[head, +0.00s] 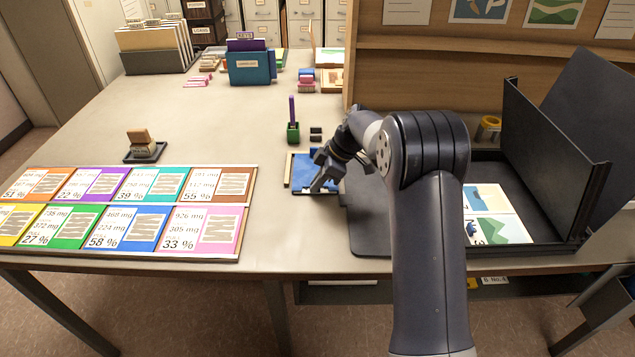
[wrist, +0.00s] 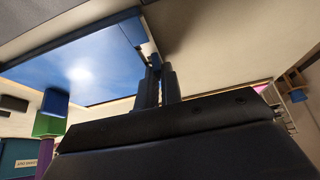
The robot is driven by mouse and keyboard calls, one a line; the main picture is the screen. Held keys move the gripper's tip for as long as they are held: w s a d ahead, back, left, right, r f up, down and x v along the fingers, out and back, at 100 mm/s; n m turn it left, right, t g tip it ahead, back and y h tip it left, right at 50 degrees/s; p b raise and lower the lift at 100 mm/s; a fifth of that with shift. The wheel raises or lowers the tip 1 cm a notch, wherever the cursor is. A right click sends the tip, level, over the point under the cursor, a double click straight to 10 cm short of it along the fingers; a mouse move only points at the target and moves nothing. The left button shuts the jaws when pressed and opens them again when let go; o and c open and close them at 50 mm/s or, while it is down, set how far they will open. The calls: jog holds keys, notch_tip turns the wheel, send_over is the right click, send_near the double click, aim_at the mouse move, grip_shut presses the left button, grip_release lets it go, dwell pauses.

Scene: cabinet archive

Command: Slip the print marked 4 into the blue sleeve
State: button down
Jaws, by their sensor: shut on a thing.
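The blue sleeve (head: 302,168) lies flat on the table left of the black box, in a pale-edged holder; its glossy blue face fills the upper left of the wrist view (wrist: 85,70). My gripper (head: 322,184) is low over the sleeve's near right part. In the wrist view, my gripper (wrist: 155,82) is shut on a thin edge at the sleeve's border. This looks like the print, mostly hidden by the sleeve and fingers; its mark is not readable. I cannot tell how far it is inside.
The open black box (head: 545,238) at right holds prints (head: 490,205). Coloured cards (head: 150,210) lie in a rack at front left. A stamp (head: 142,142) and a green holder with a purple stick (head: 293,130) stand behind. The table's middle left is clear.

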jog(key=shift+b, duration=0.3)
dwell(0.4)
jog(key=c, duration=1.5)
grip_release()
jog(key=shift+r, duration=0.1)
jog(key=shift+w, duration=0.1)
jog(key=c, duration=0.3)
jog(key=o, duration=0.3)
jog(key=shift+p+v, duration=1.4)
jog(key=shift+v, duration=2.1)
jog(key=shift+d, duration=0.1)
